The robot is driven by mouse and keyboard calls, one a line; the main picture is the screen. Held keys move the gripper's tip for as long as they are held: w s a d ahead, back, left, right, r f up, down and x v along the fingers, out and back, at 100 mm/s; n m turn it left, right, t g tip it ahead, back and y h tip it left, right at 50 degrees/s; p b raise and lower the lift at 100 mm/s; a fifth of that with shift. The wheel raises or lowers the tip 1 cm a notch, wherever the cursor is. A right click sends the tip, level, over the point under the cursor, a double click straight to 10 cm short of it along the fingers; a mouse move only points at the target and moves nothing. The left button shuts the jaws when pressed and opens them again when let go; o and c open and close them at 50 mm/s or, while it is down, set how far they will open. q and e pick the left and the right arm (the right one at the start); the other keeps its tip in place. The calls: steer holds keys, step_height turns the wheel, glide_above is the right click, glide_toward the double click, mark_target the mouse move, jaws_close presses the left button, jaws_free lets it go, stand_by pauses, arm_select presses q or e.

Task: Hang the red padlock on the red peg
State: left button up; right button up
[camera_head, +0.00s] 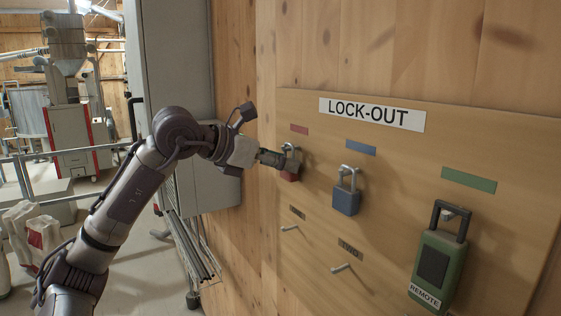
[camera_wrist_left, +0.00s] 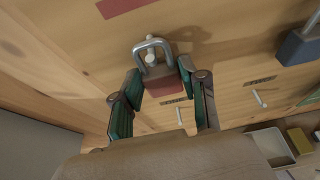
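The red padlock (camera_wrist_left: 165,84) has a grey shackle and shows upright in the left wrist view; in the head view its body (camera_head: 289,176) is partly hidden by my gripper. A pale peg (camera_wrist_left: 150,58) under the red label (camera_head: 299,129) shows within the shackle opening. The shackle appears to be around the peg, but whether its weight rests there I cannot tell. My right gripper is not in view.
The wooden lock-out board (camera_head: 400,190) bears a blue padlock (camera_head: 346,198) to the right and a green remote (camera_head: 437,262) further right. Two bare pegs (camera_head: 289,228) (camera_head: 341,268) stick out below. A grey cabinet (camera_head: 180,100) stands at left. An open box (camera_wrist_left: 271,146) shows low in the wrist view.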

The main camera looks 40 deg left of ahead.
arm_select(q)
steer(key=o, duration=0.5)
steer(key=v, duration=1.2)
steer(key=shift+f, duration=0.1)
